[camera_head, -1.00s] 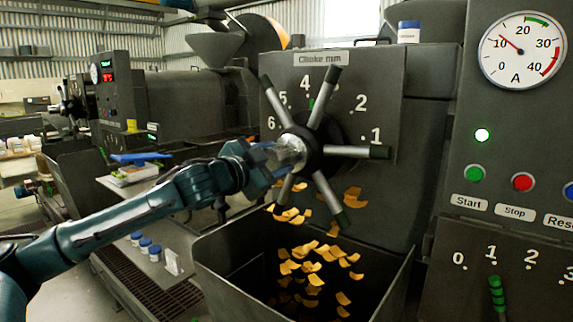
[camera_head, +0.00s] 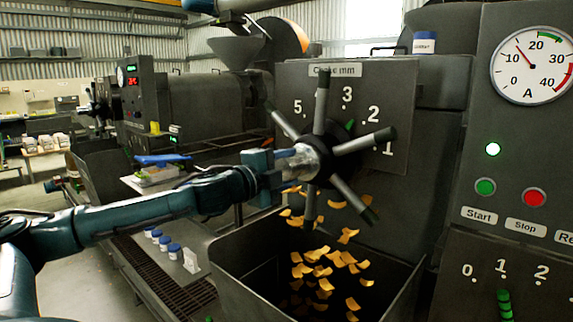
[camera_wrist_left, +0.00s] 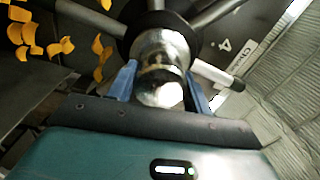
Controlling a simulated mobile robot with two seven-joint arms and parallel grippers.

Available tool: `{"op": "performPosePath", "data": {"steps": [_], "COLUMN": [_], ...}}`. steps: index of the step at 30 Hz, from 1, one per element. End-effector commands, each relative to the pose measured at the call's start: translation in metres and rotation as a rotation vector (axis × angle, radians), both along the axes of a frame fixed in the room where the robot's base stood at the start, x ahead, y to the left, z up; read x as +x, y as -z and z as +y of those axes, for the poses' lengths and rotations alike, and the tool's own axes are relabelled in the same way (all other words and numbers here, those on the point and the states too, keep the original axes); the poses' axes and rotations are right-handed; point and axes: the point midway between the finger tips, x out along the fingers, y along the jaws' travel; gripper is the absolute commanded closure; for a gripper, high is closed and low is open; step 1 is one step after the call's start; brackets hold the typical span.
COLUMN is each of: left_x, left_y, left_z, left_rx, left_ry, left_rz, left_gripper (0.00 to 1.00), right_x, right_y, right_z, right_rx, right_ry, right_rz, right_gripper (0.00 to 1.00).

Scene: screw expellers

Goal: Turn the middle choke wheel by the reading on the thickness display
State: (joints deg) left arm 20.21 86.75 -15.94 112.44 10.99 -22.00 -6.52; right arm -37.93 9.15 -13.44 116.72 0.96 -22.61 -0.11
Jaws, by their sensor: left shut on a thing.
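The choke wheel (camera_head: 343,186) is black with grey spokes and a shiny metal hub, on the near machine's "Choke mm" plate (camera_head: 300,82). Its green mark (camera_head: 350,125) points between 2 and 3. My left gripper (camera_head: 290,160) is shut on the wheel's metal hub. In the left wrist view, the blue fingers of the left gripper (camera_wrist_left: 160,88) are on both sides of the hub (camera_wrist_left: 158,60). A small display with green digits (camera_head: 174,129) stands behind on the left, too small to read. My right gripper is out of view.
A bin (camera_head: 235,275) below the wheel catches falling yellow flakes. A control panel (camera_head: 500,225) with Start and Stop buttons and an ammeter (camera_head: 532,65) is at the right. Blue-lidded jars (camera_head: 165,243) and a small card (camera_head: 191,261) stand at the left.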

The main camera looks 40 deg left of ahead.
Motion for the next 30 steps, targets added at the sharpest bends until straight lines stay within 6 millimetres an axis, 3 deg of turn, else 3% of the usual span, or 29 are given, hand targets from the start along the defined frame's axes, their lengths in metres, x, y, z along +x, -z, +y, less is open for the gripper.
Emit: {"op": "performPosePath", "data": {"steps": [12, 27, 28, 30], "left_x": [0.0001, 0.0001, 0.0001, 0.0001], "left_y": [-0.0005, -0.0003, -0.0003, -0.0003], "left_z": [0.0002, 0.0002, 0.0002, 0.0002], "left_rx": [0.159, 0.171, 0.171, 0.171], "left_ry": [0.0, 0.0, -0.001, -0.001], "left_rz": [-0.006, -0.008, -0.008, -0.007], "left_gripper": [0.91, 0.91, 0.48, 0.42], "right_x": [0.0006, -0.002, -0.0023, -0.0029], "right_y": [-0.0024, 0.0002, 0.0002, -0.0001], "right_z": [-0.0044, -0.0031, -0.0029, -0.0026], "right_rx": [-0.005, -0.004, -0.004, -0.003], "right_ry": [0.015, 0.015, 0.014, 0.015], "right_rz": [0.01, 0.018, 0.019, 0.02], "right_gripper": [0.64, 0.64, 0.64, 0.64]}}
